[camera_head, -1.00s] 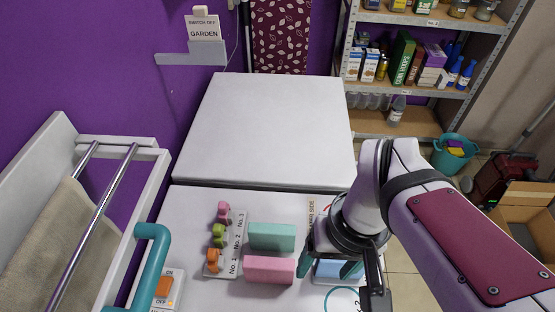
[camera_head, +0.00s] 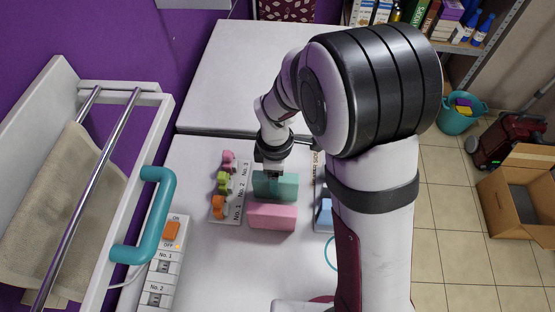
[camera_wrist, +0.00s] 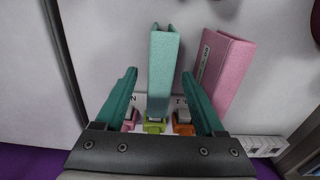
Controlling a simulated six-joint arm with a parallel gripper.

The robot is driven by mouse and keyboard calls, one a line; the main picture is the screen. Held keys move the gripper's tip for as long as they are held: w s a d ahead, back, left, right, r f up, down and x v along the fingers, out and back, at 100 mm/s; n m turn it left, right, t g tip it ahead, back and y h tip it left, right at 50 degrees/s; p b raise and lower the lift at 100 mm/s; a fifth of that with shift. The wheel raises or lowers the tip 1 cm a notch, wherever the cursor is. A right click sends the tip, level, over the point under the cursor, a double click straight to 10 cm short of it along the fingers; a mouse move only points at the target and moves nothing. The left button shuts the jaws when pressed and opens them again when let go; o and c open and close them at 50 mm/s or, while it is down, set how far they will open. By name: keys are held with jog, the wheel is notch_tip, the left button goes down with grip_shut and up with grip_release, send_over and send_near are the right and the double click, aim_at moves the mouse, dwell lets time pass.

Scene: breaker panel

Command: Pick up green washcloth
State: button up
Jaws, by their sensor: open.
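The green washcloth (camera_head: 288,187) is a folded teal-green block on the white worktop, just behind a similar pink block (camera_head: 272,216). In the wrist view the green washcloth (camera_wrist: 163,72) stands upright between my two teal fingers, with a gap on each side. The pink block (camera_wrist: 232,78) is to its right there. My gripper (camera_head: 273,172) is over the green washcloth and partly hides it in the head view. It is open (camera_wrist: 160,76), and I see no contact with the cloth.
A label board with pink, green and orange clips (camera_head: 223,182) lies close on the left. A blue block (camera_head: 324,215) lies to the right, partly behind my arm. A rack with a teal handle (camera_head: 157,215) and beige towel (camera_head: 55,205) stands left, beside a switch strip (camera_head: 167,265).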

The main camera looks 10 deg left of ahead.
jog(key=shift+f, duration=0.95)
grip_shut()
jog(key=shift+r, duration=0.1)
